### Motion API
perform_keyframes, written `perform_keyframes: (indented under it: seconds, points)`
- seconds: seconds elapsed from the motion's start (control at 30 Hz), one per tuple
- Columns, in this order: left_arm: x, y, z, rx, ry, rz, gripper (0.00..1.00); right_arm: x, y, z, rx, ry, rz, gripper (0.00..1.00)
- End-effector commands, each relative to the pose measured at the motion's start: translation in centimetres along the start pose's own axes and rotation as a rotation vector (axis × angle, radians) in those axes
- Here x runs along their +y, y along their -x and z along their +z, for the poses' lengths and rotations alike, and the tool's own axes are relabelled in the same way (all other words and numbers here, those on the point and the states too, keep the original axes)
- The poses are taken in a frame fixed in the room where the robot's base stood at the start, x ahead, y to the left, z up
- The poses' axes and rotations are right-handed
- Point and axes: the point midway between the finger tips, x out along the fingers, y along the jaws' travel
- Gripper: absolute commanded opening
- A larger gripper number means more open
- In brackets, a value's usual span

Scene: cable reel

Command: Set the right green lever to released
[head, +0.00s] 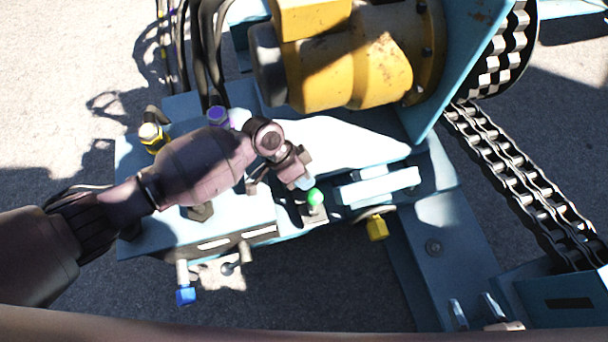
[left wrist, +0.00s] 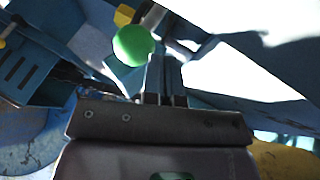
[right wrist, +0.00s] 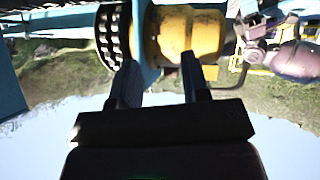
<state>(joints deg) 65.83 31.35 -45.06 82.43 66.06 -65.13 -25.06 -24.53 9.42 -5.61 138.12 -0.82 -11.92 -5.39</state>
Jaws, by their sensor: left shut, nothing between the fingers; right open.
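The green lever knob (head: 314,197) stands at the right front part of the light blue valve block. My left gripper (head: 303,184) is shut and empty, with its fingertips right beside the knob. In the left wrist view the round green knob (left wrist: 133,45) is just left of the closed fingers (left wrist: 165,72). I cannot tell whether they touch it.
A purple knob (head: 218,115), a yellow fitting (head: 152,137) and a blue-tipped lever (head: 186,295) are around the block. Black hoses (head: 207,55) rise behind it. A yellow motor (head: 365,60) and a chain (head: 520,185) lie beyond and right. A yellow-tipped part (head: 377,228) hangs right of the green knob.

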Motion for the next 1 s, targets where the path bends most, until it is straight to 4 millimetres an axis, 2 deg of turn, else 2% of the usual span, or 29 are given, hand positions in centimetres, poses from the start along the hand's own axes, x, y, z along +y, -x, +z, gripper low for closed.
perform_keyframes:
  seconds: [0.27,0.33,0.53,1.0]
  points:
    - [0.7,0.3,-0.2,0.001,-0.022,-0.042,0.0,0.1,0.1,-0.7,-0.008,0.012,0.002,0.43]
    - [1.1,0.4,-0.3,0.001,-0.037,-0.071,0.0,-0.2,0.1,-0.4,-0.038,0.023,-0.011,0.43]
    - [2.8,0.4,-0.4,0.004,-0.096,-0.192,0.0,-0.2,0.4,-1.3,-0.09,0.056,-0.018,0.43]
    - [6.3,-1.8,0.7,0.003,-0.24,-0.495,0.0,0.6,1.8,-0.7,-0.135,-0.05,0.004,0.43]
